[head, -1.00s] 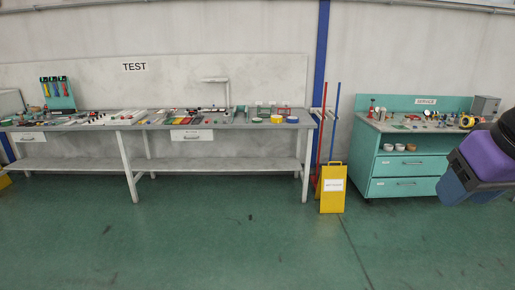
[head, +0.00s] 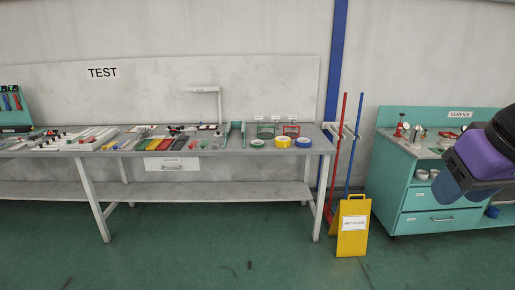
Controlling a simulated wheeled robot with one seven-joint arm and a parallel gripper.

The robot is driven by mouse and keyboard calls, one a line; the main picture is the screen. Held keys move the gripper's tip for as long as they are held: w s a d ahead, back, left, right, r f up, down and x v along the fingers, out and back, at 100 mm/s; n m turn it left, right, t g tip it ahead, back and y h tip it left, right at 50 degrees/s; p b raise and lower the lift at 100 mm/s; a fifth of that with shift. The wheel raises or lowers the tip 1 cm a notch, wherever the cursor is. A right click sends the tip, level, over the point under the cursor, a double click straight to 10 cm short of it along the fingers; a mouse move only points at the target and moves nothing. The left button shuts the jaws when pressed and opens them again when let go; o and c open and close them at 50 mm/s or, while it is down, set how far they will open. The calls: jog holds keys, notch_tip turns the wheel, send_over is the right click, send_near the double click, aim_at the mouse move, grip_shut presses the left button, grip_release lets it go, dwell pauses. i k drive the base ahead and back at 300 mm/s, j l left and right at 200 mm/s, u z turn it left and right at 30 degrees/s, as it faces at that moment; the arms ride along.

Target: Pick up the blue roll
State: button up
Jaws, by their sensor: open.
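The blue roll (head: 303,143) lies flat near the right end of the long test table (head: 225,148), with a pale top and a blue rim. A yellow roll (head: 282,142) is just left of it, and a green roll (head: 257,144) is further left. They sit in front of small stands with white labels. Part of my arm, purple, black and dark blue, shows at the right edge, far from the roll in the picture.
A yellow floor sign (head: 352,226) and red and blue poles (head: 340,150) stand by the table's right end. A teal service cabinet (head: 425,197) is at the right. Small tools and parts cover the table's left. The green floor in front is clear.

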aim_at(304, 143)
jog(key=i+j+z, duration=0.1)
jog(key=i, duration=1.7)
jog(key=i+j+z, duration=0.15)
jog(key=i+z, duration=0.2)
jog(key=i, duration=0.2)
jog(key=i+j+z, duration=0.4)
jog(key=i, duration=0.15)
jog(key=i+j+z, duration=0.35)
jog(key=i+j, duration=0.05)
jog(key=i, duration=0.1)
